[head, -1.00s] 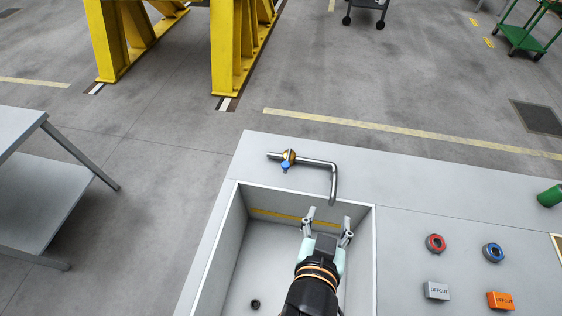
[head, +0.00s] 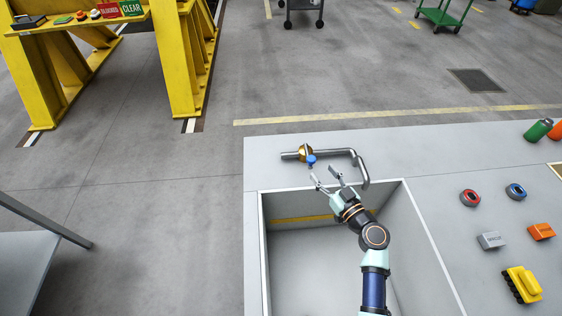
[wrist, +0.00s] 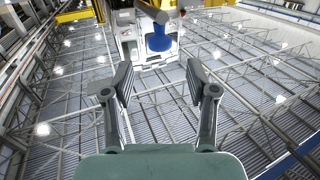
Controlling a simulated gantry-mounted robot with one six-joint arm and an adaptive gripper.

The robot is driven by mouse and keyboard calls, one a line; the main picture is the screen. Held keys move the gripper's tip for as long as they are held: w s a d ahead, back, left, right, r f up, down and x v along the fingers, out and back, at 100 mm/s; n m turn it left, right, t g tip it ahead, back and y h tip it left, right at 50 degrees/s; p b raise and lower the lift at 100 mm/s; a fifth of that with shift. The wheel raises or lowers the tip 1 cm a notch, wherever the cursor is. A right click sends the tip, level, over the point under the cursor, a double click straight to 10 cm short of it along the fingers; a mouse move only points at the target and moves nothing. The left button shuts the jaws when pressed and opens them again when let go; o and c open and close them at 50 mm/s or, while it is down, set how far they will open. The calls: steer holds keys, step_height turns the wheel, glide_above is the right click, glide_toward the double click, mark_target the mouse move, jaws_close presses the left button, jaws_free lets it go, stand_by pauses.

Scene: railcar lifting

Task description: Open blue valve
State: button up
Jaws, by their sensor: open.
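The blue valve handle (head: 311,159) sits on a brass valve body (head: 305,152) in a metal pipe (head: 344,152) behind the sink. The pipe bends down as a spout over the sink's back edge. My gripper (head: 327,179) is open and empty at the sink's back edge, just in front of the valve. In the wrist view the blue handle (wrist: 158,38) is at the top, beyond and between the open fingertips (wrist: 160,80). The fingers look apart from the handle.
The sink basin (head: 263,240) lies under my arm. The counter around the pipe is clear.

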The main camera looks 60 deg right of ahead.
mark_target(314, 161)
steer(key=x, duration=0.7)
steer(key=shift+w+d+b, duration=0.1)
steer(key=shift+w+b, duration=0.2)
steer(key=shift+b, duration=0.1)
jaws_close()
